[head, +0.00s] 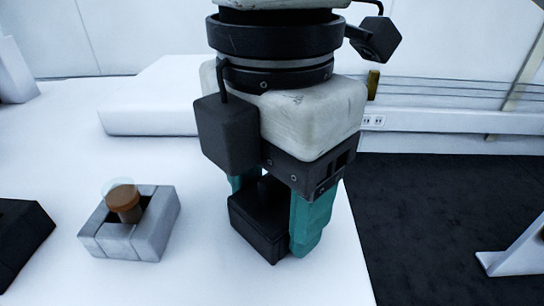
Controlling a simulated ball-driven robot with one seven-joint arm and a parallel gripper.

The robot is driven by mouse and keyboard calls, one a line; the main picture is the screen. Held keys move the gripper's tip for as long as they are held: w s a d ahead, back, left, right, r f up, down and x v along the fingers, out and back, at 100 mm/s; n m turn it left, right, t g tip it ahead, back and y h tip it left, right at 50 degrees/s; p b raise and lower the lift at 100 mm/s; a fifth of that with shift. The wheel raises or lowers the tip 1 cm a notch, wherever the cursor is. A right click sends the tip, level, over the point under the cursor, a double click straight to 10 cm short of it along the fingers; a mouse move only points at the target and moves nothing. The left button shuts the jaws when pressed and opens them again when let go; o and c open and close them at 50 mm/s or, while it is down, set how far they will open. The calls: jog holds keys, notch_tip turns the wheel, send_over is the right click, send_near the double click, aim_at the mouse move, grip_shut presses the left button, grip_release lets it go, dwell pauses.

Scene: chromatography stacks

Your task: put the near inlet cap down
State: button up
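My gripper (275,215) points down over the white table, with its teal fingers on either side of a black block-shaped piece (256,228). The fingers look shut on this piece. It is probably the near inlet cap, though no marking shows. Its top has a notch, and the left finger is mostly hidden behind it. Its lower edge is close to the tabletop; I cannot tell whether it touches. A grey block (145,235) stands to the left, with a brown round-topped piece (124,206) and a faint clear disc in its opening.
Another black block (18,238) is cut off at the left edge. A low white slab (150,95) lies at the back. The white table (190,275) is clear between the grey block and my gripper. Its right edge is close to my gripper, with dark floor (430,220) beyond.

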jog(key=o, duration=0.4)
jog(key=shift+o, duration=0.2)
notch_tip(320, 180, up, 12)
jog(key=shift+r, duration=0.15)
dwell(0.4)
